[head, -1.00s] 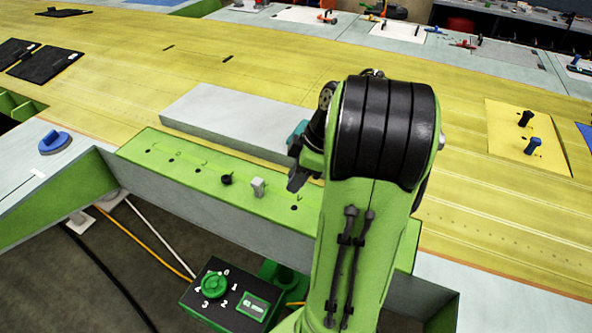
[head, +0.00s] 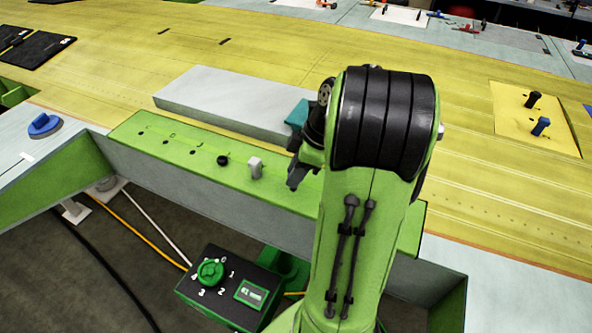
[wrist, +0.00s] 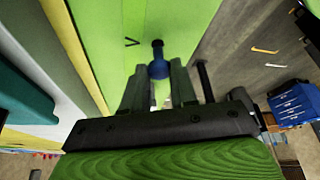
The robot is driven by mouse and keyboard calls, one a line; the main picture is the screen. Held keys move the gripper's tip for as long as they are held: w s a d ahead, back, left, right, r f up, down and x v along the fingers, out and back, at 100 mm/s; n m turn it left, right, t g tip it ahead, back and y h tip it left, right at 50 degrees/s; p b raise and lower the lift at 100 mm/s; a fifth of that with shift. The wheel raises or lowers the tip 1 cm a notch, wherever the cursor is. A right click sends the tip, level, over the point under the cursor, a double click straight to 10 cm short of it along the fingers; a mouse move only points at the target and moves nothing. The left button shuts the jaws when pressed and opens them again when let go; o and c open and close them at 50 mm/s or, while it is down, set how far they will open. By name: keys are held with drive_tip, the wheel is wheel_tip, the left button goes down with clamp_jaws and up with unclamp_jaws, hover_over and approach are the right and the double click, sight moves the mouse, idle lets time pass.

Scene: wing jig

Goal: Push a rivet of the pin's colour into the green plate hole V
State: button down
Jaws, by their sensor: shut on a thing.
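The green plate (head: 175,147) runs along the front of the yellow wing, with several small holes in a row. A black rivet (head: 222,160) and a light grey peg (head: 255,168) stand in it. My gripper (head: 294,180) is low at the plate, to the right of the grey peg. In the wrist view my gripper (wrist: 159,82) is shut on a blue rivet (wrist: 158,67), its thin end towards the plate. A "V" mark (wrist: 132,42) lies just left of that end. The hole is hidden, so I cannot tell whether the rivet is in it.
A long grey block (head: 205,102) and a teal block (head: 298,112) lie behind the plate. A yellow pad (head: 510,115) at right holds a black pin (head: 534,99) and a blue pin (head: 541,126). A dial box (head: 225,288) stands in front, below the plate.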

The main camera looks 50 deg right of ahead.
drive_tip(key=shift+f, duration=0.15)
drive_tip(key=shift+f+b, duration=1.25)
drive_tip(key=shift+b, duration=0.05)
drive_tip(key=c, duration=0.8)
unclamp_jaws()
drive_tip(key=shift+r, duration=0.1)
drive_tip(key=p+v, duration=0.7)
drive_tip(key=v, duration=0.8)
drive_tip(key=shift+d+r+p, duration=0.15)
drive_tip(key=shift+r+p, duration=0.15)
drive_tip(key=shift+p, duration=0.1)
drive_tip(key=shift+s, duration=0.1)
wheel_tip(320, 180, up, 7)
drive_tip(key=p, duration=0.7)
